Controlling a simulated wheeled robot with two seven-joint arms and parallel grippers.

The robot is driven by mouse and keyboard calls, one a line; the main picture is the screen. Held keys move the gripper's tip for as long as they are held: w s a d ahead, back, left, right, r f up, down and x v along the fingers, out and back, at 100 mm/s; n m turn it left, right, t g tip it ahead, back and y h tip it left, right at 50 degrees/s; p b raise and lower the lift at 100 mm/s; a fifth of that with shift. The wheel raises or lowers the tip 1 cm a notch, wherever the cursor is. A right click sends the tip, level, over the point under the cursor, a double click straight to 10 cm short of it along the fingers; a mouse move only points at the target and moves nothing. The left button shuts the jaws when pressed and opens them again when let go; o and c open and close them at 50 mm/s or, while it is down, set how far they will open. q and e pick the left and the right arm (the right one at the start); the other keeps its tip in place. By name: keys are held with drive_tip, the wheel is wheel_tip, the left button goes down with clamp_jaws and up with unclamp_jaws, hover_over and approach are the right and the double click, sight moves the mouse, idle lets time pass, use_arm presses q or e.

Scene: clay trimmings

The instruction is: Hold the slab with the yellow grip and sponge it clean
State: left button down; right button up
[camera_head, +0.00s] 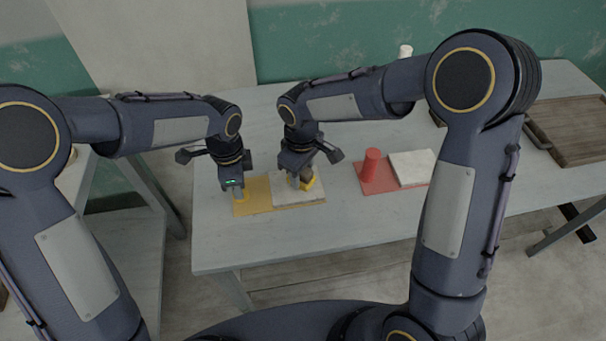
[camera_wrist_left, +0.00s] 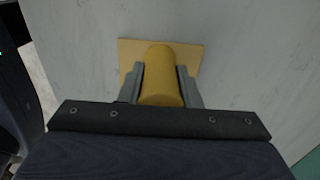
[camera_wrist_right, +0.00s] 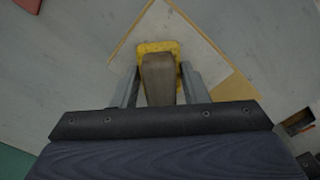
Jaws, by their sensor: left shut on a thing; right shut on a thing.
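The yellow board (camera_head: 252,186) lies near the front left of the table, with a whitish slab (camera_head: 290,196) on its right part. The yellow grip (camera_head: 242,195) stands at the board's left end; it also shows in the left wrist view (camera_wrist_left: 162,85). My left gripper (camera_head: 239,190) is shut on the yellow grip. My right gripper (camera_head: 302,180) is shut on the sponge (camera_head: 310,183), a yellow pad with a brown block on top (camera_wrist_right: 159,78).
To the right, a red board (camera_head: 372,186) bears a red grip (camera_head: 371,164) and another whitish slab (camera_head: 411,167). A brown wooden tray (camera_head: 570,130) lies at the far right. The table's front strip is clear.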

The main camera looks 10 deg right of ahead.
drive_tip(key=shift+w, duration=0.8)
drive_tip(key=shift+s, duration=2)
drive_tip(key=shift+r, duration=0.15)
wheel_tip(320, 180, up, 8)
use_arm(q)
drive_tip(key=c, duration=1)
unclamp_jaws()
wheel_tip(320, 180, up, 12)
drive_tip(key=shift+r, duration=0.1)
